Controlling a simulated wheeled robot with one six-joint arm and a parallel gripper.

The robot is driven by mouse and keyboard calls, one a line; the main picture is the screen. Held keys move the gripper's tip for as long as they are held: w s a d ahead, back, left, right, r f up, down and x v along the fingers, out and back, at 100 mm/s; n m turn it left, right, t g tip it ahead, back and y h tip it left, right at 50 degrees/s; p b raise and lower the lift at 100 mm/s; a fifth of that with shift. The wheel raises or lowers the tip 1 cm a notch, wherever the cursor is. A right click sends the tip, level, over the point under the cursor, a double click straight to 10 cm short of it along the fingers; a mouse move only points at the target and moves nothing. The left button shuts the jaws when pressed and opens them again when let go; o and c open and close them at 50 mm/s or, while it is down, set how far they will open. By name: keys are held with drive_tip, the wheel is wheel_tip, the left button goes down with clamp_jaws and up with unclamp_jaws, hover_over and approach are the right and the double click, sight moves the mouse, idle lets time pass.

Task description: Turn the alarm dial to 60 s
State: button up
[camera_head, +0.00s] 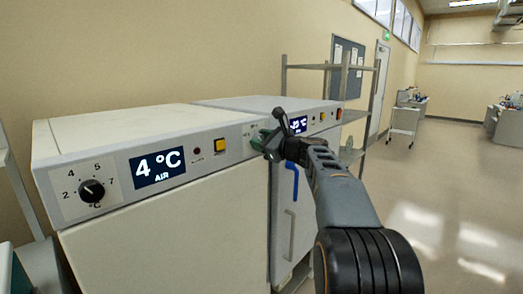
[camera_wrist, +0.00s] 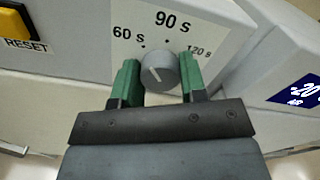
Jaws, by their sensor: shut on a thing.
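The alarm dial (camera_wrist: 160,72) is a round grey knob with a short white mark, on a white panel in the wrist view. Labels 60 s (camera_wrist: 128,34), 90 s (camera_wrist: 172,21) and 120 s (camera_wrist: 199,50) sit around it. The white mark points to the upper left, on the 60 s side; I cannot tell whether it lines up exactly with the 60 s dot. My gripper (camera_wrist: 159,80) has its green fingers on either side of the knob, shut on it. In the head view my gripper (camera_head: 266,143) is at the right end of the near cabinet's panel, and hides the dial.
The near cabinet (camera_head: 150,240) carries a 4 °C display (camera_head: 157,168), a temperature knob (camera_head: 92,190) and a yellow button (camera_head: 220,146), labelled RESET in the wrist view (camera_wrist: 18,22). A second cabinet (camera_head: 290,200) with a blue handle stands beyond. Open floor (camera_head: 440,200) lies to the right.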

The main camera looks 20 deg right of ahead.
drive_tip(key=shift+f+n+b, duration=0.1)
drive_tip(key=shift+n+b, duration=1.3)
drive_tip(key=shift+n, duration=0.5)
drive_tip(key=o, duration=0.9)
drive_tip(key=b+v, duration=0.2)
drive_tip(key=v, duration=1.1)
drive_tip(key=shift+s+d, duration=0.1)
drive_tip(key=shift+s, duration=0.3)
